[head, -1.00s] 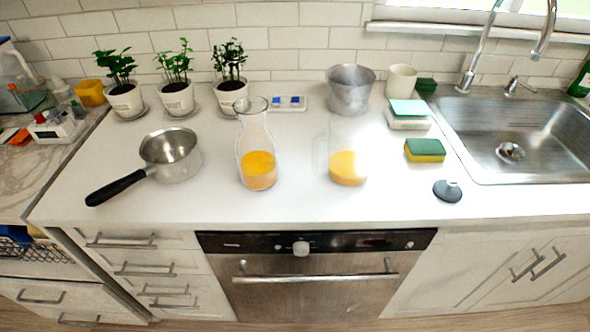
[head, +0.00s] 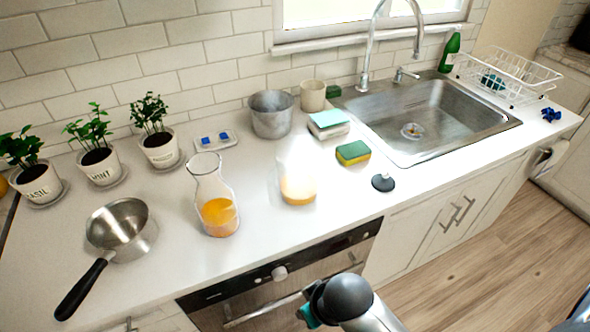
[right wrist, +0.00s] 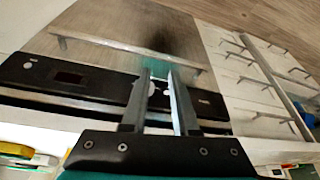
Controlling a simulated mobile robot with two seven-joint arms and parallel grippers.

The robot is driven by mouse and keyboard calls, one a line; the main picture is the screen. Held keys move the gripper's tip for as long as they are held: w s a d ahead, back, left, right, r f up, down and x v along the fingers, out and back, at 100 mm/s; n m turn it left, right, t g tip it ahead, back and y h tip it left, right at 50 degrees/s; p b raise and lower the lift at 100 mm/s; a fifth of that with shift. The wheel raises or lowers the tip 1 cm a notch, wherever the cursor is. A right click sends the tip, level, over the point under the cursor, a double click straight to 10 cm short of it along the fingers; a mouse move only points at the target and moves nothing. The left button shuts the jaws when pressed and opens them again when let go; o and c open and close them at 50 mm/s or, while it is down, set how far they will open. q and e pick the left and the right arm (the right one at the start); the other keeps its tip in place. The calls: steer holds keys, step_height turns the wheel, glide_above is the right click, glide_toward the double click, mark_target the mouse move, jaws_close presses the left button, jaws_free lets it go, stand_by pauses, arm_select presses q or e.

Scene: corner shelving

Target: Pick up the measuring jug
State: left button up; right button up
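The measuring jug (head: 297,188), clear glass with orange liquid in its lower part, stands upright on the white counter in the head view. Glare washes out its upper part, and its handle cannot be made out. My right gripper (right wrist: 158,76) shows in the right wrist view with its two fingers apart and nothing between them. It is in front of the dishwasher-like appliance, apart from the jug. In the head view, part of my right arm shows at the bottom, below the counter edge. My left gripper is in neither view.
A glass carafe (head: 218,212) of orange liquid stands left of the jug. A saucepan (head: 135,245) is further left. A metal pot (head: 271,115), a sponge (head: 353,153) and a black stopper (head: 383,182) are behind and right. The counter just in front of the jug is clear.

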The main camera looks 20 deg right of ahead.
steer(key=w+a+r+n+y+p, duration=0.1)
steer(key=w+a+r+n, duration=0.15)
steer(key=w+r, duration=0.35)
steer(key=w+a+r+n+y, duration=0.1)
steer(key=w+a+r+n, duration=0.15)
steer(key=r, duration=0.65)
step_height(320, 180, up, 9)
steer(key=m+h, duration=0.1)
glide_above(274, 204)
steer(key=s+d, duration=0.3)
steer(key=s, duration=0.1)
steer(key=b+x, duration=0.2)
steer(key=x, duration=1.3)
steer(key=shift+s+f, duration=0.1)
steer(key=shift+s, duration=0.05)
steer(key=shift+c, duration=0.2)
jaws_close()
